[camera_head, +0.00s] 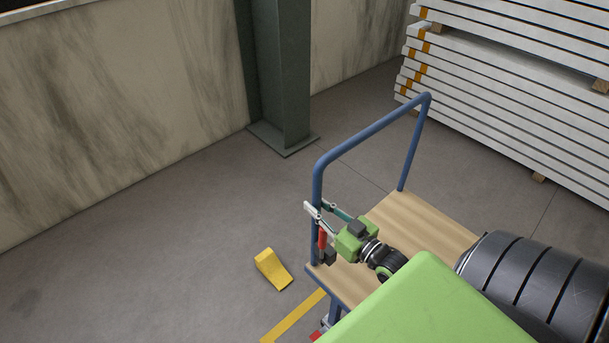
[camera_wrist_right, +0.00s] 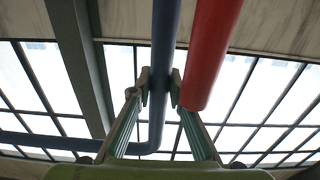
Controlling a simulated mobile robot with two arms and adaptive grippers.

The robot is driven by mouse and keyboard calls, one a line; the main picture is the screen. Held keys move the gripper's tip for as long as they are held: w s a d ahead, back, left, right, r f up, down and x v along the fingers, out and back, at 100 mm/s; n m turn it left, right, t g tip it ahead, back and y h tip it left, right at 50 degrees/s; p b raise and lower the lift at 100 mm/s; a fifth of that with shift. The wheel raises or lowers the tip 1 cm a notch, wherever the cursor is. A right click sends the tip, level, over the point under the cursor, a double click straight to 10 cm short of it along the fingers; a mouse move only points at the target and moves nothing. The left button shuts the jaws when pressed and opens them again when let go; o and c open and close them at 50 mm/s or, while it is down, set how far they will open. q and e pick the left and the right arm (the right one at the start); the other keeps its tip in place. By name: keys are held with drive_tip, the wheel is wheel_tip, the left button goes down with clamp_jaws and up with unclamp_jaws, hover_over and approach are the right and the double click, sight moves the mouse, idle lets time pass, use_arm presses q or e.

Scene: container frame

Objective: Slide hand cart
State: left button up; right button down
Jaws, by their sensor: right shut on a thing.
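The hand cart has a wooden deck (camera_head: 412,222) and a blue tube handle (camera_head: 372,134) that rises from its far-left side. My right gripper (camera_head: 318,212) is at the handle's near upright, a little above the deck. In the right wrist view the blue tube (camera_wrist_right: 163,65) runs between the two fingers of the gripper (camera_wrist_right: 160,90), which is shut on it. A red cylinder (camera_wrist_right: 210,55) is close beside the tube; it also shows in the head view (camera_head: 323,241) below the fingers. My left gripper is not in view.
A yellow wedge (camera_head: 272,268) lies on the floor left of the cart, near a yellow floor line (camera_head: 292,318). A dark green pillar (camera_head: 280,75) stands behind by the wall (camera_head: 120,90). Stacked white panels (camera_head: 510,90) are at the back right. The floor at left is clear.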

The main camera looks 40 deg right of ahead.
drive_tip(key=shift+s, duration=0.4)
drive_tip(key=shift+s+f, duration=0.1)
drive_tip(key=shift+s, duration=0.5)
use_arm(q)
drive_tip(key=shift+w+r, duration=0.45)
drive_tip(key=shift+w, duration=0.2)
use_arm(e)
drive_tip(key=c, duration=1.9)
unclamp_jaws()
drive_tip(key=shift+d, duration=0.1)
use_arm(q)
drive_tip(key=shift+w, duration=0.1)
use_arm(e)
drive_tip(key=s, duration=0.8)
drive_tip(key=s+d, duration=0.1)
drive_tip(key=s, duration=0.3)
